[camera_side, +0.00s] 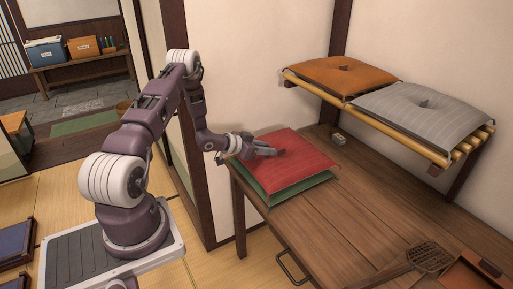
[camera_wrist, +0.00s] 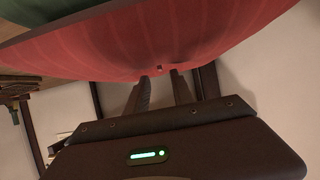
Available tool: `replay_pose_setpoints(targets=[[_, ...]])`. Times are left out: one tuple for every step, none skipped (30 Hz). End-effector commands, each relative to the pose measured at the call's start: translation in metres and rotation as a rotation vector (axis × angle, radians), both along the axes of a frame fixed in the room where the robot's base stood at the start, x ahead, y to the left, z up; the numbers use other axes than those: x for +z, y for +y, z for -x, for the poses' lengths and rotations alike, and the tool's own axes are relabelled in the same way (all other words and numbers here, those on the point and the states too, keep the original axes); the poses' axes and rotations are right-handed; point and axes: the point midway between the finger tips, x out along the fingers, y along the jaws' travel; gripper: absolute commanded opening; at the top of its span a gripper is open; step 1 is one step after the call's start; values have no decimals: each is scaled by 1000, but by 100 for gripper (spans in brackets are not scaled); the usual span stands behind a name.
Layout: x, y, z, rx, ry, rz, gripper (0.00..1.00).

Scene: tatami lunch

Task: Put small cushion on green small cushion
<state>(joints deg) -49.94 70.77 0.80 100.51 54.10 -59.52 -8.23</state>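The red cushion (camera_side: 289,158) lies on top of the green cushion (camera_side: 282,188) at the left end of the wooden table. The green cushion shows as a rim below it. My gripper (camera_side: 281,152) is at the top of the red cushion, reaching over it from the left. In the wrist view the red cushion (camera_wrist: 215,40) fills the top, with the green one (camera_wrist: 35,9) at the upper left corner. My two fingers (camera_wrist: 160,76) stand apart, a small dark tuft between their tips. Whether the tips touch the cushion is hard to tell.
A wall shelf (camera_side: 436,155) at the right holds an orange cushion (camera_side: 335,77) and a grey cushion (camera_side: 410,115). A wire-mesh utensil (camera_side: 430,257) and a brown tray (camera_side: 465,276) are at the table's near right. The middle of the table (camera_side: 350,215) is clear.

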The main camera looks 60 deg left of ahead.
Motion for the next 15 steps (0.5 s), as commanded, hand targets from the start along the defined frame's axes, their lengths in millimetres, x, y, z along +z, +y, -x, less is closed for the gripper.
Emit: replay_pose_setpoints(targets=[[5,1,10,3,1,2,29],[8,1,16,2,2,0,29],[12,1,24,2,0,0,29],[14,1,29,3,1,2,29],[16,1,34,3,1,1,29],[19,1,40,1,0,0,29],[21,1,44,1,0,0,29],[23,1,47,2,1,0,29],[24,0,51,1,1,0,29],[26,0,53,0,1,0,29],[28,0,53,-1,3,-4,29],[33,0,51,0,12,-18,29],[40,1,48,1,26,-36,29],[50,0,43,3,46,-61,29],[67,-1,34,11,80,-105,29]])
